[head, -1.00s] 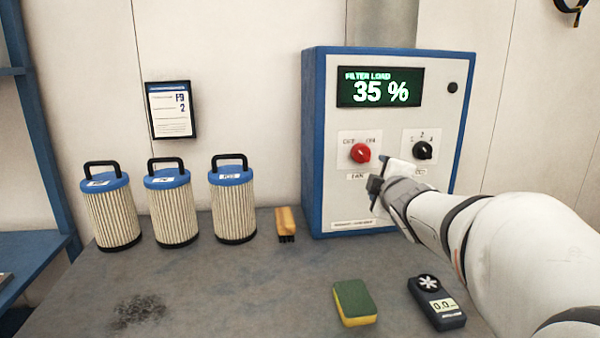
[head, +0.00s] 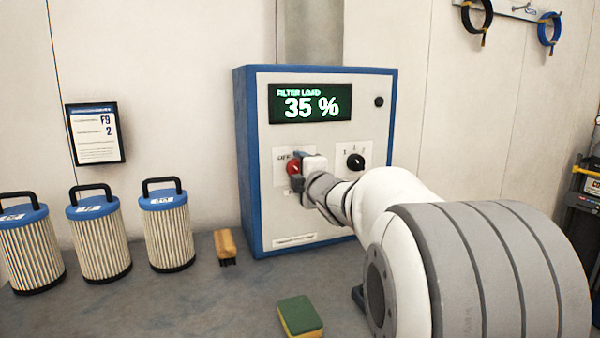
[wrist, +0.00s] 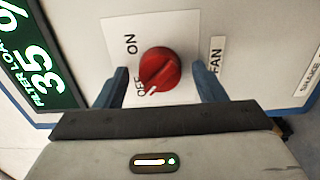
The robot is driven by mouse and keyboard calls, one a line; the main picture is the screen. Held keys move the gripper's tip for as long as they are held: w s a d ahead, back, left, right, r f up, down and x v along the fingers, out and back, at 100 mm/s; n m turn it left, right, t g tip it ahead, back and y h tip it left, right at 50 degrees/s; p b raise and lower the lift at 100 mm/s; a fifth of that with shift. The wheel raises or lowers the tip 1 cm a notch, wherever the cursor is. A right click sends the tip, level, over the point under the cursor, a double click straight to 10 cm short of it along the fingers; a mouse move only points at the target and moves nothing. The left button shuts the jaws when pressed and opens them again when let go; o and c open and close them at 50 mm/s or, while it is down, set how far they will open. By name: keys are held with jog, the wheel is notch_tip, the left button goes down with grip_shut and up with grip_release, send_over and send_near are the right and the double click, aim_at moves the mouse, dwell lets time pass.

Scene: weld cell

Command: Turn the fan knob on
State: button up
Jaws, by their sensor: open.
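The red fan knob (head: 293,168) is on the front of the blue and white control cabinet (head: 325,222), partly hidden by my gripper in the head view. In the wrist view the red knob (wrist: 160,66) sits on a white plate marked ON and OFF, with a FAN label beside it. Its white pointer mark is at the OFF side. My gripper (wrist: 160,76) is open, with one finger on each side of the knob. Gaps show between the fingers and the knob. In the head view my gripper (head: 308,172) is right at the panel.
A black selector knob (head: 355,161) is right of the fan knob. The display (head: 310,103) reads FILTER LOAD 35 %. A brush (head: 225,246) and a sponge (head: 300,316) lie on the bench, with several filter cartridges (head: 168,226) at left.

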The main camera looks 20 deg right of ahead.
jog(key=c, duration=0.9)
jog(key=shift+d, duration=0.4)
jog(key=shift+c, duration=0.4)
jog(key=shift+a+m, duration=0.3)
jog(key=shift+a+r+m+p, duration=0.15)
jog(key=shift+m+p, duration=1.8)
jog(key=shift+m, duration=2.35)
jog(key=shift+r+m+p, duration=0.2)
jog(key=shift+m+p, duration=1.75)
jog(key=shift+m, duration=2.35)
